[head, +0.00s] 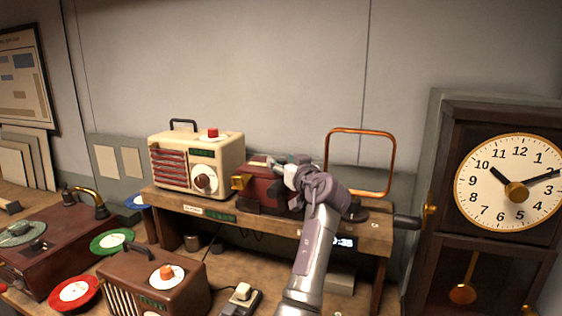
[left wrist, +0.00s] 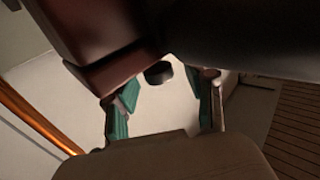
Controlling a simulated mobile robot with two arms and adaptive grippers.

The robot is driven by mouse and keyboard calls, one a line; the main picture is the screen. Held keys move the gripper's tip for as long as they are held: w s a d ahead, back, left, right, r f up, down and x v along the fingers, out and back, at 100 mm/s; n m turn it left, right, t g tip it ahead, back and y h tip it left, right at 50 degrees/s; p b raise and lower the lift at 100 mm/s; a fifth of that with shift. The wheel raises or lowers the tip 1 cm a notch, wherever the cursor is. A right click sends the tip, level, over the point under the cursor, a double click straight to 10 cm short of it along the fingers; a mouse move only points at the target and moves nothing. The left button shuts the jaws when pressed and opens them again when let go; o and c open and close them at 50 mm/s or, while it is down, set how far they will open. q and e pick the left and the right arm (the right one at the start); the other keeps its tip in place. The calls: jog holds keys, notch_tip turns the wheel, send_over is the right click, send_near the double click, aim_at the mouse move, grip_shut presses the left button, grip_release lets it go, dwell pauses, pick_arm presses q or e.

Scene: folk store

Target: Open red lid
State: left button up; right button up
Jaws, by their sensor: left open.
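The dark red box (head: 262,188) stands on the raised wooden shelf, with a brass-coloured part on its left front. Its lid looks down, but my gripper hides part of the top and right side. My left gripper (head: 286,167) is at the box's upper right, its fingertips close to the top. I cannot tell whether they touch it. In the left wrist view my left gripper (left wrist: 162,92) shows its green-padded fingers apart, with nothing held between them. A dark red block (left wrist: 100,45), likely the box, fills the upper left beside one finger. My right gripper is not seen.
A cream radio (head: 197,163) stands left of the box. A copper frame (head: 360,131) rises behind my wrist on the right. A tall clock (head: 510,180) stands further right. A brown radio (head: 155,283) and a record player (head: 45,245) are on the lower bench.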

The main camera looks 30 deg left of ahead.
pick_arm(q)
jog(key=shift+d, duration=0.1)
jog(key=shift+c, duration=1.5)
grip_shut()
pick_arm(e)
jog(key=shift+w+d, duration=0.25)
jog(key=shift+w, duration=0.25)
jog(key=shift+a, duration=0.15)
